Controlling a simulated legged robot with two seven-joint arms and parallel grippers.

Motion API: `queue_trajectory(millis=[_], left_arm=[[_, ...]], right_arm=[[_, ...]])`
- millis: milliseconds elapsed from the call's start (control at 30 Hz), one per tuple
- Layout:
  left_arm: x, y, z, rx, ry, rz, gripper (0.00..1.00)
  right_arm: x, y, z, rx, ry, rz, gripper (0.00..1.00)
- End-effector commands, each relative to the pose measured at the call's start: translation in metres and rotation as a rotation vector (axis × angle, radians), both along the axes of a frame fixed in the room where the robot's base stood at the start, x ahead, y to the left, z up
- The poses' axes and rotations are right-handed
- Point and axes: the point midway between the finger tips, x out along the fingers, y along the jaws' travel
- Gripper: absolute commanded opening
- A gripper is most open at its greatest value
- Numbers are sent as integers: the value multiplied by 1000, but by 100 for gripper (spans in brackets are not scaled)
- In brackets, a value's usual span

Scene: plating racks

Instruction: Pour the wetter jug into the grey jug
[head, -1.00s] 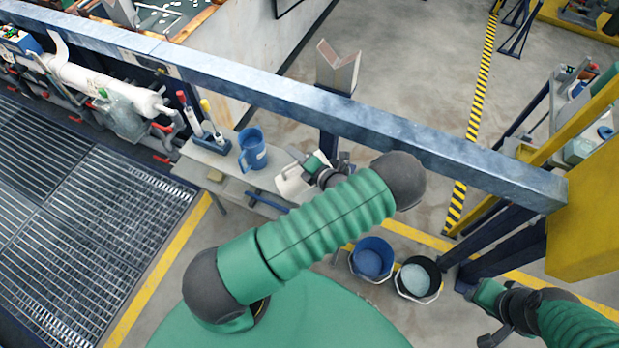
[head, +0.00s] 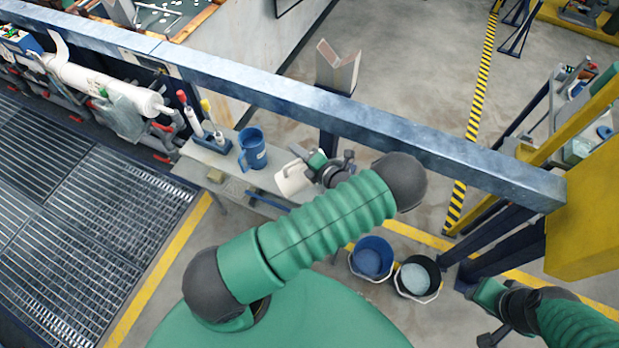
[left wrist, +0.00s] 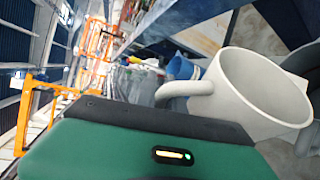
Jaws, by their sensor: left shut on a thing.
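A pale off-white jug (head: 292,180) is at my left gripper (head: 322,168), beside the small shelf. In the left wrist view the same pale jug (left wrist: 262,100) shows large, with its wide mouth and its handle on the left; no liquid can be made out inside. My left gripper is shut on this jug; the fingertips are largely hidden. A blue jug (head: 252,151) stands upright on the shelf, to the left of the pale jug. It also shows behind it in the left wrist view (left wrist: 180,69). My right gripper (head: 490,338) is low at the right, partly cut off by the frame.
The shelf (head: 228,170) also holds a rack of bottles (head: 205,130). A blue rail (head: 270,88) crosses behind it. A blue bucket (head: 371,257) and a black bucket (head: 418,277) stand on the floor. Metal grating (head: 90,215) lies at the left.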

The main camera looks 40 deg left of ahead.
Motion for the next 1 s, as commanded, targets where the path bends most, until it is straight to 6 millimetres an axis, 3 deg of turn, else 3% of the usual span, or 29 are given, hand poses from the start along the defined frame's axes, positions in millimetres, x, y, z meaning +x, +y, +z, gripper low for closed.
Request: queue_trajectory(millis=[433, 1000], left_arm=[[1, 0, 1, 5, 4, 0, 0], [16, -9, 16, 81, 139, 0, 0]], right_arm=[[0, 0, 0, 0, 0, 0, 36], [0, 0, -2, 0, 0, 0, 36]])
